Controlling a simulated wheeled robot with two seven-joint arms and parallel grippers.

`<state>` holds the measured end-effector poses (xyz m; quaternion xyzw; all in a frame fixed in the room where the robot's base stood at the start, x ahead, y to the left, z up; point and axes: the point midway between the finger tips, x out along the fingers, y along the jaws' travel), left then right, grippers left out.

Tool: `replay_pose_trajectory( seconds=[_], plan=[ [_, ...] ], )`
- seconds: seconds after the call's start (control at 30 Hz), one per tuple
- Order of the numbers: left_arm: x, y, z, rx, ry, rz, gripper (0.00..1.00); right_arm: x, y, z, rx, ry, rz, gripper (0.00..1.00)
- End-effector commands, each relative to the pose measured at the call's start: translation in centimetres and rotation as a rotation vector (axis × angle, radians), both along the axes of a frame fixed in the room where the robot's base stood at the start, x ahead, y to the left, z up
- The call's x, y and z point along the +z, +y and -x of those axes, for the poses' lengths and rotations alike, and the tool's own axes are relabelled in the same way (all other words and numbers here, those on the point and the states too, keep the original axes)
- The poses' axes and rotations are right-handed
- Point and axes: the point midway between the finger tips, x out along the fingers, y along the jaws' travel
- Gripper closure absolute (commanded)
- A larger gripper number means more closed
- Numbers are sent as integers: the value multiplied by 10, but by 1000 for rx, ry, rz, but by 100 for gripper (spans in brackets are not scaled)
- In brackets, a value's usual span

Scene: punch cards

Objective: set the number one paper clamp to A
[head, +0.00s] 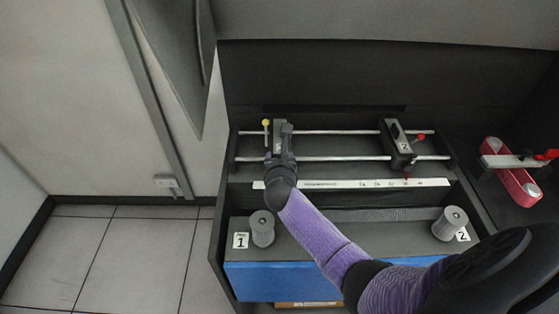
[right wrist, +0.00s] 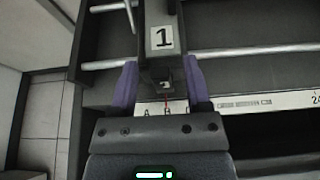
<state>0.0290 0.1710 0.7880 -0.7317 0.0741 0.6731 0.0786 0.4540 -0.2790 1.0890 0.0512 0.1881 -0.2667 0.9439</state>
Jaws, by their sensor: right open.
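The number one paper clamp (right wrist: 162,38) is a dark block with a white "1" label, riding on two metal rails. It also shows in the head view (head: 279,127), partly hidden by my right gripper (head: 283,153), with a yellow-knobbed lever (head: 266,123) at its left. In the right wrist view, the purple fingers of my right gripper (right wrist: 162,88) are open, one on each side of the clamp's front part; I cannot tell whether they touch it. A red pointer on the clamp stands near B on the white lettered scale (right wrist: 240,104), right of A. My left gripper is not in view.
The number two clamp (head: 397,147), with a red-knobbed lever, sits farther right on the same rails (head: 340,158). Two grey knobs, labelled 1 (head: 262,229) and 2 (head: 450,224), stand in front. A red part (head: 511,174) lies at the far right.

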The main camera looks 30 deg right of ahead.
Motion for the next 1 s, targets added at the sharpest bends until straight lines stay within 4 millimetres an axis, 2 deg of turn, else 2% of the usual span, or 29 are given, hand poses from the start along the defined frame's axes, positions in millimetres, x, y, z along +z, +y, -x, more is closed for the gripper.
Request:
replay_pose_trajectory(
  seconds=[0.37,0.6,0.67,1.0],
  plan=[
    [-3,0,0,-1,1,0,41,-2,-4,-7,0,0,-2,38],
    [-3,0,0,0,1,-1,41,-3,-4,-6,0,0,-2,89],
    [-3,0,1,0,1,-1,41,-3,-4,-6,0,-1,-3,100],
    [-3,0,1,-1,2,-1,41,-3,-4,-6,0,-1,-3,100]
  ],
)
